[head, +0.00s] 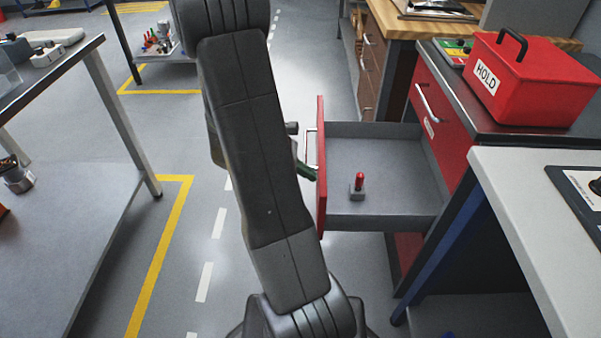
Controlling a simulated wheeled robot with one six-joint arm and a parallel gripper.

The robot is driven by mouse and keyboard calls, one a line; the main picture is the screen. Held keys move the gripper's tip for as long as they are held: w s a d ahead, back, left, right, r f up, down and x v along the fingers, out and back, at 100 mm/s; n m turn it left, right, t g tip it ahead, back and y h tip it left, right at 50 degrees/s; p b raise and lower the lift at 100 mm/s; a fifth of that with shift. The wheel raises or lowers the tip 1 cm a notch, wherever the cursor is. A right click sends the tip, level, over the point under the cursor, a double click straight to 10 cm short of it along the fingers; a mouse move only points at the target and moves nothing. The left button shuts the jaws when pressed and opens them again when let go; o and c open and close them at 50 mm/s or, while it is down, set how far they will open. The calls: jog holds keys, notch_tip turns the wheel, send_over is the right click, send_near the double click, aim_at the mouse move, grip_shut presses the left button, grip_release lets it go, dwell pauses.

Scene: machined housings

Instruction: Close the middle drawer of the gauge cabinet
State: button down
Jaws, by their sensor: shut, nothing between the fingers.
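The gauge cabinet (408,103) is red with a dark top and stands at the right. Its middle drawer (385,210) is pulled well out to the left. The drawer has grey walls and a red front panel (322,200) with a pale handle (311,148). A small red-topped gauge (358,185) stands upright inside it. My gripper (309,173) is shut and empty at the outer side of the drawer front, just below the handle. My arm hides most of the gripper, and I cannot tell whether its tips touch the panel.
A red HOLD box (530,80) sits on the cabinet top. A white-topped table (535,205) stands close at the front right. A grey bench (70,190) is at the left. Open floor with yellow and white lines lies between the bench and the drawer.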

jog(key=shift+d, duration=0.1)
jog(key=d+b, duration=0.3)
jog(key=d, duration=2.5)
jog(key=shift+d, duration=0.2)
